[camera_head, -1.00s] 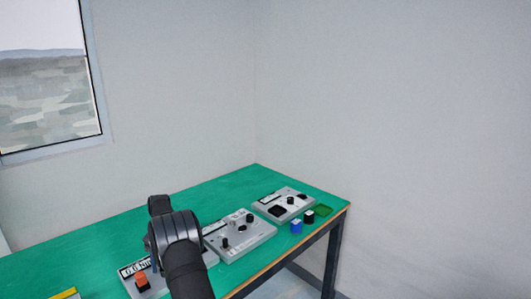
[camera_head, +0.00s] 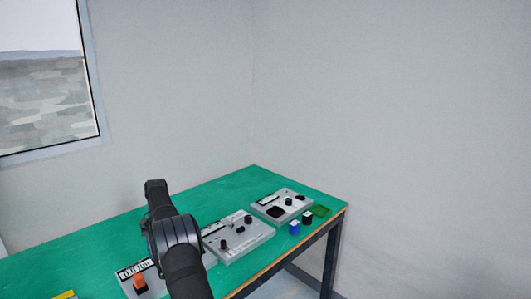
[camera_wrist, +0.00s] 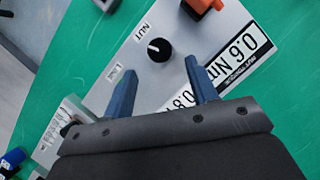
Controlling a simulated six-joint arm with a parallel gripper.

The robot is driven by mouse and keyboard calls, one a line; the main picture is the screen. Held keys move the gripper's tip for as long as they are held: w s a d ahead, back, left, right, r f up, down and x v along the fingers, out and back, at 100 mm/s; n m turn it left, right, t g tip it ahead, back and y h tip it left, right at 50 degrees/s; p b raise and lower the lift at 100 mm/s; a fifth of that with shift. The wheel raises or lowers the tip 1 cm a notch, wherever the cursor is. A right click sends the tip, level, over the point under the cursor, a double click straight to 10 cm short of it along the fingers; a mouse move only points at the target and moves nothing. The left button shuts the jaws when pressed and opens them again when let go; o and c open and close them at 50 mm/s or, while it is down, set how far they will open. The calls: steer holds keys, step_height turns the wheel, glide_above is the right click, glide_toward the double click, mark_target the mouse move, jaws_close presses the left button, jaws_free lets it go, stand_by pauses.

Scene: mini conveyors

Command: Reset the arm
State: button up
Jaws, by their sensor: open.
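My gripper (camera_wrist: 162,92) shows in the wrist view with its two blue-grey fingers spread apart and nothing between them. It is over a grey panel (camera_wrist: 130,75) that has a black knob (camera_wrist: 159,50) labelled NUT and a display reading 0.6 Nm (camera_wrist: 232,50). An orange block (camera_wrist: 203,4) is at the top edge of that view.
The green table (camera_head: 90,247) carries a middle grey panel (camera_head: 238,240) and a far grey panel (camera_head: 282,204). A blue block (camera_head: 294,228), a black block (camera_head: 307,217) and a green piece (camera_head: 320,211) lie near its right edge. The table's left part is mostly clear.

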steer(key=x, duration=0.6)
steer(key=shift+s+f, duration=0.15)
steer(key=shift+f, duration=0.05)
steer(key=shift+a+r+n, duration=0.1)
steer(key=shift+r+n, duration=0.05)
steer(key=shift+n, duration=0.45)
steer(key=n+t+h, duration=0.1)
steer(key=n+h, duration=0.1)
steer(key=n, duration=0.2)
steer(key=shift+a, duration=0.1)
steer(key=n+t, duration=0.1)
steer(key=n, duration=0.2)
steer(key=n+t+h, duration=0.1)
steer(key=n, duration=0.3)
steer(key=shift+s+a+h, duration=0.1)
steer(key=shift+s+h, duration=0.05)
steer(key=shift+h, duration=0.15)
steer(key=n+t, duration=0.1)
steer(key=n, duration=0.2)
steer(key=n+t, duration=0.1)
steer(key=n, duration=0.2)
steer(key=shift+s+r+t, duration=0.1)
steer(key=shift+s+t, duration=0.05)
steer(key=shift+t, duration=0.15)
steer(key=n+t, duration=0.1)
steer(key=n, duration=0.2)
steer(key=n+t+y, duration=0.1)
steer(key=n, duration=0.2)
steer(key=shift+s+n, duration=0.15)
steer(key=shift+n, duration=0.15)
